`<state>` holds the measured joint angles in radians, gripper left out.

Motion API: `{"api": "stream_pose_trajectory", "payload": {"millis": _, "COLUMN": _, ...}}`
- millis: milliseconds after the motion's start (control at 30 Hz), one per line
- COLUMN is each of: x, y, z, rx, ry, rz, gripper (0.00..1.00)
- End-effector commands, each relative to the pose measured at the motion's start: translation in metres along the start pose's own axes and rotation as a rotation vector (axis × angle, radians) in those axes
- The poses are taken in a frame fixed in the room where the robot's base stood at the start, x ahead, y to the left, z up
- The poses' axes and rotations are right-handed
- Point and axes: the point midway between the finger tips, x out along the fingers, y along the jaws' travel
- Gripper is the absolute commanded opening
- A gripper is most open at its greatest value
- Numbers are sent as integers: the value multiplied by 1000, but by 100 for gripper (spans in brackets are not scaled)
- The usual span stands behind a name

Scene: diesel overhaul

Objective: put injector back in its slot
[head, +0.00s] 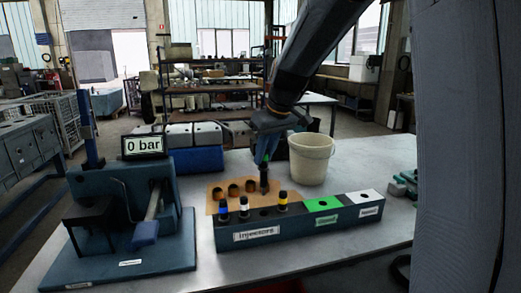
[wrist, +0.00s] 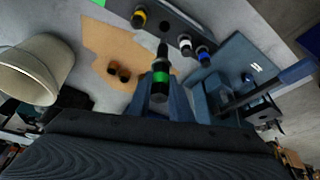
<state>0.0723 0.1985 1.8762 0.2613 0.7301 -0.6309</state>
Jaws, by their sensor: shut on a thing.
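My gripper (head: 266,154) is shut on a dark injector with a green band (head: 264,179), which hangs roughly upright above the bench behind the rack. The held injector with its green band (wrist: 161,77) also shows in the wrist view. The dark rack labelled "injectors" (head: 290,233) holds a blue-banded injector (head: 223,211), a white-banded injector (head: 244,208) and a yellow-banded injector (head: 283,202). An empty slot (head: 265,211) lies between the white-banded and yellow-banded ones. The held injector is apart from the rack.
The rack's right end has a green section (head: 322,204) and a white section (head: 364,198), each with a hole. A tan mat (head: 213,197) with brown cylinders lies behind the rack. A bucket (head: 311,160) stands right of my gripper. A test stand reading "0 bar" (head: 120,205) is at left.

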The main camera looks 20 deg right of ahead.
Motion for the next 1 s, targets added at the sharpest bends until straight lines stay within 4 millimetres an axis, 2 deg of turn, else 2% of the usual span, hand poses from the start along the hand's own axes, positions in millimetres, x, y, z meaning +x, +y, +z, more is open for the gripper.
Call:
{"api": "stream_pose_trajectory", "payload": {"millis": 233, "x": 11, "y": -1, "z": 3, "rx": -3, "ry": 1, "rz": 0, "gripper": 0}}
{"api": "stream_pose_trajectory", "payload": {"millis": 633, "x": 49, "y": 0, "z": 19, "rx": -1, "ry": 1, "rz": 0, "gripper": 0}}
{"api": "stream_pose_trajectory", "payload": {"millis": 1000, "x": 53, "y": 0, "z": 22, "rx": 0, "ry": 1, "rz": 1, "gripper": 0}}
